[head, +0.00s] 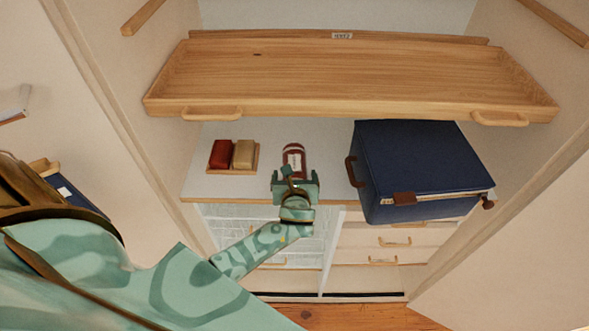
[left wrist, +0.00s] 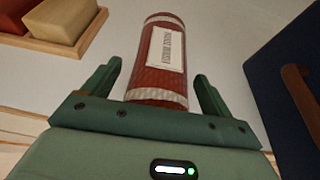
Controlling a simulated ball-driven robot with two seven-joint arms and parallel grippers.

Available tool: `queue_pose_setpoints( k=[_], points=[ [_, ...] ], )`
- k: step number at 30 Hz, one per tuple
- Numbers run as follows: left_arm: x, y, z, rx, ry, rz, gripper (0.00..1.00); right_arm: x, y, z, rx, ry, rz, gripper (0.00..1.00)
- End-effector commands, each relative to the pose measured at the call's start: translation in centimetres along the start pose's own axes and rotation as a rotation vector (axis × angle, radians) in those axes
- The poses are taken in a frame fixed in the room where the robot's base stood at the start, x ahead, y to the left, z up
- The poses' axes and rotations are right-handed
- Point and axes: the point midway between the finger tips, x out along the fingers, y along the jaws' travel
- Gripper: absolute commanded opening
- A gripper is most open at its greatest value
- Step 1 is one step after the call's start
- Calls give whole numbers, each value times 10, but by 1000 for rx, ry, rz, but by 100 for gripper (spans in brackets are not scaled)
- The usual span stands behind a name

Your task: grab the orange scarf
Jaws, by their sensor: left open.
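No clearly orange scarf shows. A rust-red roll (head: 293,156) with pale bands and a white label lies on the white shelf, pointing away from me; it may be the scarf, but I cannot tell. My left gripper (head: 295,182) is open just in front of it. In the left wrist view the near end of the roll (left wrist: 155,82) appears between the two spread fingers of my left gripper (left wrist: 157,72), with a gap on each side. The fingers hide part of the shelf. My right gripper is not in view.
A small wooden tray (head: 231,172) with a red block (head: 221,153) and a tan block (head: 244,154) sits left of the roll. A dark blue case (head: 420,160) stands close on the right. A wooden pull-out tray (head: 340,75) hangs above. Drawers (head: 395,242) are below.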

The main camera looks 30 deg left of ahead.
Motion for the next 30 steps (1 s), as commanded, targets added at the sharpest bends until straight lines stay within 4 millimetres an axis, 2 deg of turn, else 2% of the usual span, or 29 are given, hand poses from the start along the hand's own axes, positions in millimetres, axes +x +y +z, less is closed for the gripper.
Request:
queue_pose_setpoints(
  k=[5,9,10,11,20,26,28,30],
  points=[
    [0,0,0,-1,0,0,85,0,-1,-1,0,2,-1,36],
    [0,0,0,0,0,0,46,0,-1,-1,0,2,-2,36],
    [0,0,0,0,0,0,38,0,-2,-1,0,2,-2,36],
    [0,0,0,0,0,0,34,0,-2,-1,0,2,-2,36],
    [-1,0,1,-1,0,0,34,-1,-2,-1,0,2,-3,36],
    [-9,0,21,-4,-3,-1,34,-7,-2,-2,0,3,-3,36],
    [-19,0,35,-4,-2,-1,34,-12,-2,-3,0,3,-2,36],
    [-40,3,46,-5,-1,-2,34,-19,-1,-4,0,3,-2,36]
  ],
)
